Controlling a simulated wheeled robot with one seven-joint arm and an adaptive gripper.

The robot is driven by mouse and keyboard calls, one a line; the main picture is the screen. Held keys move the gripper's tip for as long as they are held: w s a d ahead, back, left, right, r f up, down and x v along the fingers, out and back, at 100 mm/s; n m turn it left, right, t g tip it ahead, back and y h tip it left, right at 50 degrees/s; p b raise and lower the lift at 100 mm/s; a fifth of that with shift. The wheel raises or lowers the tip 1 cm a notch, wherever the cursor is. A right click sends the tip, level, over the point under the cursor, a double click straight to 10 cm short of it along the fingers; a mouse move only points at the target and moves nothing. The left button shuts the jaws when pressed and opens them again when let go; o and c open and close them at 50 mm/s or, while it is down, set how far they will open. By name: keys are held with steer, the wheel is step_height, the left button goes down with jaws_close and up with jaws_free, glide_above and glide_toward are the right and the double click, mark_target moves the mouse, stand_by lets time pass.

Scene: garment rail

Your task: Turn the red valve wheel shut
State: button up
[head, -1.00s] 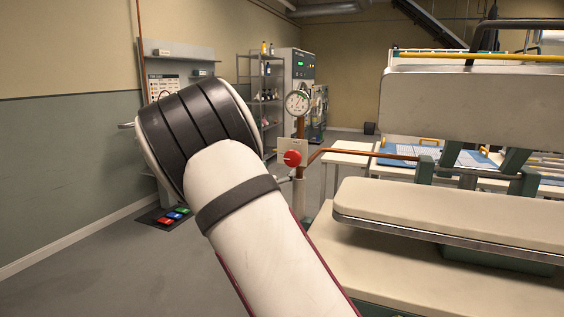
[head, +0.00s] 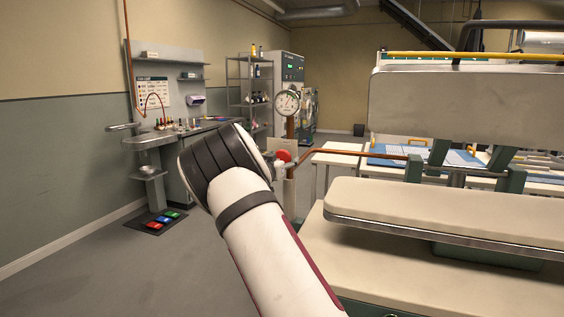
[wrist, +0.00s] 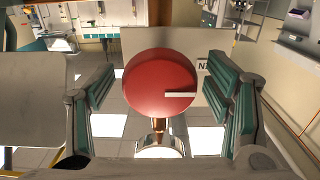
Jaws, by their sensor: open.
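The red valve wheel (wrist: 150,85) is a round red disc with a pale pointer mark toward its right side, in the middle of the wrist view. My gripper's fingers are hidden behind my arm in the head view.
A copper pipe (head: 345,153) runs right from the valve to a large press with a padded board (head: 440,212), close on the right. A sink bench (head: 150,142) and coloured pedals (head: 163,219) stand at the left. The floor between is clear.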

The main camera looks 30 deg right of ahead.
steer(key=c, duration=1.2)
steer(key=shift+o, duration=0.2)
steer(key=shift+m+b, duration=0.3)
steer(key=shift+b, duration=0.05)
steer(key=m+b, duration=0.2)
steer(key=shift+m, duration=0.4)
steer(key=m+b, duration=0.4)
steer(key=m, duration=0.1)
steer(key=shift+w+b, duration=0.1)
steer(key=shift+b, duration=0.3)
steer(key=m+b, duration=0.4)
steer(key=m, duration=0.1)
steer(key=shift+m, duration=0.4)
steer(key=shift+r+m+b, duration=0.1)
steer(key=shift+m+b, duration=1.3)
steer(key=shift+m, duration=0.5)
